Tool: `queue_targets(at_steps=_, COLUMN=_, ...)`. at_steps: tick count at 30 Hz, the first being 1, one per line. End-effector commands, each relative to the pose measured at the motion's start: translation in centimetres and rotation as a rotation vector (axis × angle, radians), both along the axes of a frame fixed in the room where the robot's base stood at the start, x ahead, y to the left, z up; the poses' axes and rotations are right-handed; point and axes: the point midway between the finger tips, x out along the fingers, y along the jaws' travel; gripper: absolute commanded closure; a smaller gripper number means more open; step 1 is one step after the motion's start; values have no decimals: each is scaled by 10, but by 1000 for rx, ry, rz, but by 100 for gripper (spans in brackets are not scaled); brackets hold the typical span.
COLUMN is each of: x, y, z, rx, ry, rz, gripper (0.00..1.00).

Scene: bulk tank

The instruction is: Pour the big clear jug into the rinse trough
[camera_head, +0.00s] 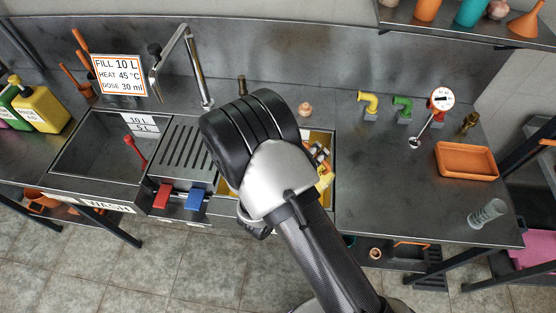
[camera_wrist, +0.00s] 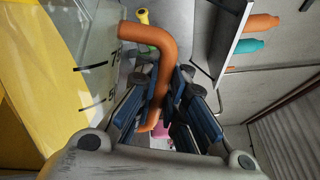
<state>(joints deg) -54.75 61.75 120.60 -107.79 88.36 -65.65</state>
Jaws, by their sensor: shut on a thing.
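In the wrist view my gripper (camera_wrist: 165,112) is shut on the orange handle (camera_wrist: 165,60) of the big clear jug (camera_wrist: 98,50). The jug's clear wall with black scale marks fills the left of that view, with yellow showing beside and through it. I cannot tell its tilt or how much liquid it holds. In the head view my arm hides my gripper and most of the jug. A yellow-lined basin (camera_head: 323,138), probably the rinse trough, shows around my wrist; its label is hidden.
The wash sink (camera_head: 95,150) lies left of a ribbed drainer (camera_head: 185,147), with a tall tap (camera_head: 195,70) behind. Red (camera_head: 162,195) and blue (camera_head: 196,200) blocks sit at the front edge. Right of the basin are valves (camera_head: 403,108), an orange tray (camera_head: 466,161) and a clear cylinder (camera_head: 487,213).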

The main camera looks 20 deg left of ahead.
Motion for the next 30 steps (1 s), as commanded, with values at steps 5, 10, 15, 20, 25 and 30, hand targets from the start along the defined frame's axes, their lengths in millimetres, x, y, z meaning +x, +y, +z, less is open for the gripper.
queue_targets(at_steps=5, x=1, y=2, z=1, rx=-13, ry=3, rz=0, gripper=100)
queue_targets(at_steps=10, x=1, y=3, z=1, rx=-26, ry=7, rz=1, gripper=100)
queue_targets(at_steps=15, x=2, y=6, z=1, rx=-40, ry=12, rz=0, gripper=100)
queue_targets(at_steps=20, x=3, y=9, z=1, rx=-53, ry=17, rz=0, gripper=100)
queue_targets(at_steps=25, x=4, y=12, z=1, rx=-67, ry=21, rz=1, gripper=100)
queue_targets(at_steps=30, x=5, y=16, z=1, rx=-81, ry=26, rz=0, gripper=100)
